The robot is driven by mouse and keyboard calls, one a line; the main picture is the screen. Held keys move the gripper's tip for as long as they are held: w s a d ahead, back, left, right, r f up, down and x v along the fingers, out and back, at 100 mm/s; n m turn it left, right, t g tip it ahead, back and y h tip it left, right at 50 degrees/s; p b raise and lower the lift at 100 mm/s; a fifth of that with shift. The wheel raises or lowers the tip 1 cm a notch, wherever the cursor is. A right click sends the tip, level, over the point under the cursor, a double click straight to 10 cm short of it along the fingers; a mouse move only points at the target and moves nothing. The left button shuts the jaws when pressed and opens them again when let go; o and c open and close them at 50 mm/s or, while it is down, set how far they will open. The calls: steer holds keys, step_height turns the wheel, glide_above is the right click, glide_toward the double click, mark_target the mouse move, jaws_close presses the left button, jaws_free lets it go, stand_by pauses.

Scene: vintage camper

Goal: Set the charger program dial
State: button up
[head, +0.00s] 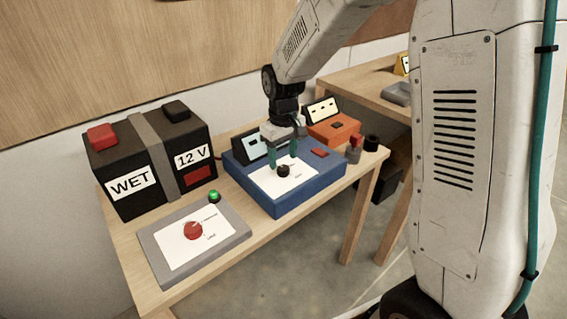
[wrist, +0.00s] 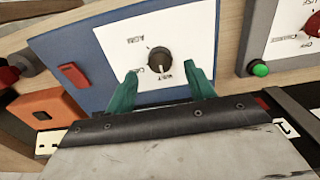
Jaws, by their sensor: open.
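The blue charger (head: 290,205) sits on the wooden bench with a white dial plate on top. Its black program dial (head: 283,171) shows in the wrist view (wrist: 161,60) with a white pointer line aimed down toward the "WET" label; "AGM" and another label are also around it. My gripper (head: 282,158) is above the charger, pointing down at the dial. In the wrist view its two green fingers (wrist: 163,88) are open, one on each side of the dial's lower part. I cannot tell whether they touch it.
A black battery (head: 150,160) labelled "WET" and "12 V" stands at the left. A grey panel (head: 240,236) with a red knob (head: 193,231) and lit green lamp (head: 214,196) lies in front. An orange box (head: 345,133) and red and black posts (head: 371,143) stand at the right.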

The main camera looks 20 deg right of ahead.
mark_target(283, 168)
step_height(283, 168, up, 4)
steer(key=shift+r, duration=0.1)
stand_by(0.5)
steer(key=s+d+r+m, duration=0.1)
steer(key=s+r, duration=0.3)
steer(key=s, duration=0.6)
steer(key=s+d+r+m+t, duration=0.1)
steer(key=s+r, duration=0.2)
steer(key=s, duration=0.7)
steer(key=s+d+r+m, duration=0.1)
steer(key=s+r, duration=0.3)
steer(key=s, duration=0.6)
steer(key=shift+s+r+m, duration=0.2)
steer(key=shift+r+m, duration=0.1)
steer(key=shift+m, duration=0.1)
